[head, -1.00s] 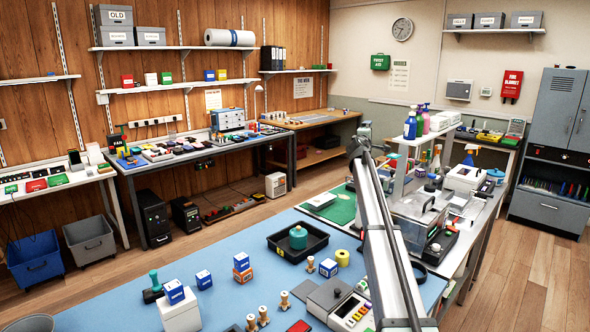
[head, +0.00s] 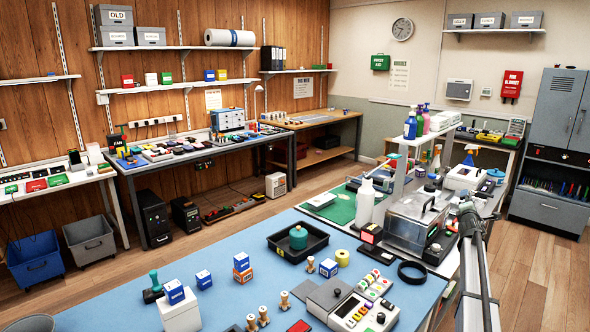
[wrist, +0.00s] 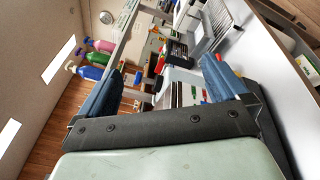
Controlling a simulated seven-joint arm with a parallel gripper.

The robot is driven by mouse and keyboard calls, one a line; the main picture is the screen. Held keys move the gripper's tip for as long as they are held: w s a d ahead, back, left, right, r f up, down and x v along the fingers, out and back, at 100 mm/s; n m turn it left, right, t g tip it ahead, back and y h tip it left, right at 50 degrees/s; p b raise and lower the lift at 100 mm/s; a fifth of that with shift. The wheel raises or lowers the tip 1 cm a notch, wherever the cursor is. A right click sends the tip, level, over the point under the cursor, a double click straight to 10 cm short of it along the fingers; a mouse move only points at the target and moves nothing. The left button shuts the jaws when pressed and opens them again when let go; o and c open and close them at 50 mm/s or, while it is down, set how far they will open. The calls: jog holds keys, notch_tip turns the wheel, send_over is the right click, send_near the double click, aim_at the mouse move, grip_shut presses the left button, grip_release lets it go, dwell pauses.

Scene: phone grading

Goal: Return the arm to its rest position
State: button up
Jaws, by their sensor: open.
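My arm (head: 474,262) is at the right of the head view, reaching up from the bottom edge beside the right end of the blue-topped table. My gripper itself cannot be made out clearly there. In the wrist view my gripper (wrist: 160,78) is open, with its two blue fingers wide apart. Nothing is held between them. The wrist view is tilted, with the white bench and its bottles behind the fingers.
The blue table (head: 115,300) carries a black tray (head: 318,244), several small boxes and a keypad device (head: 352,312). A black ring (head: 412,272) lies near its right edge. A clear-lidded machine (head: 414,222) and a white bottle (head: 365,201) stand on the white bench.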

jog(key=s+d+f+g+h, duration=0.1)
jog(key=s+d+f, duration=0.8)
jog(key=s+d, duration=0.15)
jog(key=s+f+m+g, duration=0.3)
jog(key=s+f, duration=1.2)
jog(key=f, duration=0.3)
jog(key=s+a+f+m+g+y, duration=0.2)
jog(key=s+a+f+m, duration=0.15)
jog(key=a+f, duration=0.7)
jog(key=s+a+f+m+g+y, duration=0.25)
jog(key=s+a+f, duration=0.35)
jog(key=a, duration=0.7)
jog(key=s+a+f+m+g+y, duration=0.2)
jog(key=s+a+f+g, duration=0.1)
jog(key=a+f, duration=0.75)
jog(key=s+a+f+m+g+y, duration=0.2)
jog(key=s+a+f+g, duration=0.15)
jog(key=s+a, duration=0.7)
jog(key=s+a+m+g, duration=0.1)
jog(key=s+a+g, duration=0.1)
jog(key=s+a, duration=0.3)
jog(key=s+a+m+g, duration=0.2)
jog(key=s+a, duration=0.3)
jog(key=s, duration=0.7)
jog(key=s+a+m+g+y, duration=0.1)
jog(key=s+a+m+g, duration=0.1)
jog(key=s+a, duration=0.4)
jog(key=s+g, duration=0.1)
jog(key=s, duration=0.2)
jog(key=shift+f, duration=0.25)
